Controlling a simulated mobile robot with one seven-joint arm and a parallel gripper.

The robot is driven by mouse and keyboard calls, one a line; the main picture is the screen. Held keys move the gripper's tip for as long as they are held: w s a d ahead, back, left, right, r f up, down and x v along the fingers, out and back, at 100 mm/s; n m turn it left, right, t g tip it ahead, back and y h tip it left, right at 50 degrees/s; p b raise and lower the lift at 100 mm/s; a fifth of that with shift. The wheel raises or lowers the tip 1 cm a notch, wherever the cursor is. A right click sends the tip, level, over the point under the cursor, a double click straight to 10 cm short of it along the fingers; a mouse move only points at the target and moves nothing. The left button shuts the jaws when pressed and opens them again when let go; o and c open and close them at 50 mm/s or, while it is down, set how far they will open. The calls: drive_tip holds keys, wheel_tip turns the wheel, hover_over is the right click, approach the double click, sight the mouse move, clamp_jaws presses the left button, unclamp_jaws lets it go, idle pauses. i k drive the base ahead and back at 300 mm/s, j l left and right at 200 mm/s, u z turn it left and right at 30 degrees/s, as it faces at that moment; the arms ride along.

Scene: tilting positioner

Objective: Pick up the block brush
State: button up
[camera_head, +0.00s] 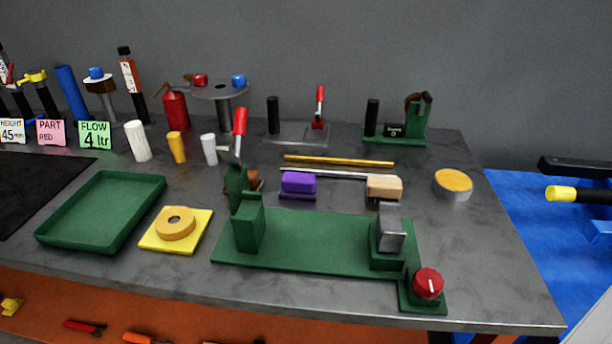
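Two small blocks that could be the block brush lie side by side on the grey bench, behind the green fixture. One is a purple block (298,183) on a darker lower layer. The other is a tan, wood-coloured block (384,186) with a dark underside, at the right end of a silver rod. I cannot tell from this view which one has bristles. Neither is held. My gripper is not in view.
The green fixture (310,245) with upright jaws and a red knob (428,284) stands in front of the blocks. A silver rod (325,173) and a brass rod (340,161) lie behind. A yellow-topped round tin (453,184) is right. A green tray (103,209) is left.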

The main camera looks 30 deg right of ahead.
sight(379, 187)
drive_tip(key=z, duration=1.6)
